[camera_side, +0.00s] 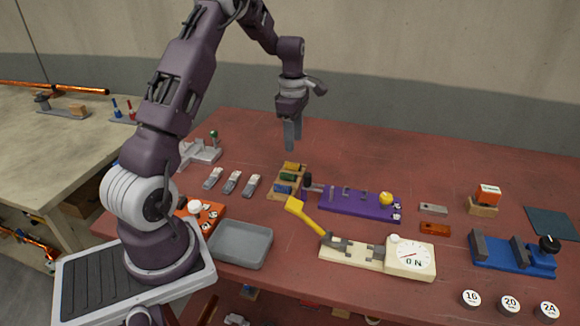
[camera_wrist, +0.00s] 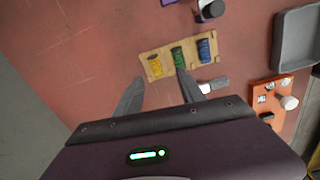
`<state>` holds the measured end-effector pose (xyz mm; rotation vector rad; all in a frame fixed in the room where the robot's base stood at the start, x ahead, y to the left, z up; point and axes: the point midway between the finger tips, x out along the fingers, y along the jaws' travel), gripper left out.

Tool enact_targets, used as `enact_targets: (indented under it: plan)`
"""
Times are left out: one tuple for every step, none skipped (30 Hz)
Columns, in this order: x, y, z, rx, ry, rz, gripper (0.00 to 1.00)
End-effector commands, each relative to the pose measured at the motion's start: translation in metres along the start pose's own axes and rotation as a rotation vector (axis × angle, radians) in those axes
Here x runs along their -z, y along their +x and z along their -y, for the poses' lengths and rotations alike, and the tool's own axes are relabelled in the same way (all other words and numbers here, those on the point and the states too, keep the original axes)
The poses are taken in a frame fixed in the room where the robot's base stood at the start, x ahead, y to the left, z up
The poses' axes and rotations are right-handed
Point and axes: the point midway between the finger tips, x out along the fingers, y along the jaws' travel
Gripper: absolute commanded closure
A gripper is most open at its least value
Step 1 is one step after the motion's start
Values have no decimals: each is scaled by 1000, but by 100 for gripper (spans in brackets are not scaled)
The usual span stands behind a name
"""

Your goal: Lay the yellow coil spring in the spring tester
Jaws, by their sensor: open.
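The yellow coil spring (camera_wrist: 155,67) lies in a wooden rack (camera_wrist: 167,60) beside a green and a blue spring. In the side view it is the farthest spring (camera_side: 291,167) in the rack. My gripper (camera_side: 292,149) is open and empty, pointing down above the rack. In the wrist view its fingertips (camera_wrist: 159,76) frame the area around the yellow spring, apart from it. The spring tester (camera_side: 350,253) is a cream base with grey blocks, a raised yellow lever (camera_side: 308,216) and a dial (camera_side: 411,258) showing 0 N. No spring shows between its blocks.
A purple fixture (camera_side: 350,204) stands right of the rack, with a dark knob near it. A grey tray (camera_side: 240,261) is left of the tester. Grey clips (camera_side: 232,182) lie left of the rack. A blue vice-like fixture (camera_side: 505,261) is at right.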

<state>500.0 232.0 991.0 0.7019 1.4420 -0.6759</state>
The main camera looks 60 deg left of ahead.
Motion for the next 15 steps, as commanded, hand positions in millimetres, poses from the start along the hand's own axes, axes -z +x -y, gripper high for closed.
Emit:
enact_targets:
  plan:
    - [7,13,-5,14,-52,-5,54]
    - [10,18,-7,17,-77,-6,54]
    - [13,24,-8,22,-97,-8,54]
    - [13,28,-8,23,-104,-9,54]
    - [14,32,-8,24,-106,-9,54]
    - [13,37,-8,25,-106,-9,54]
    - [13,41,-8,24,-106,-9,54]
    - [13,46,-8,23,-105,-9,54]
    - [12,53,-9,25,-104,-9,54]
    - [12,58,-9,24,-104,-8,54]
    - [11,65,-10,25,-104,-8,54]
    - [10,73,-10,25,-102,-8,54]
    - [10,78,-10,25,-102,-9,54]
    - [10,83,-10,25,-103,-9,54]
    - [10,88,-10,23,-102,-9,54]
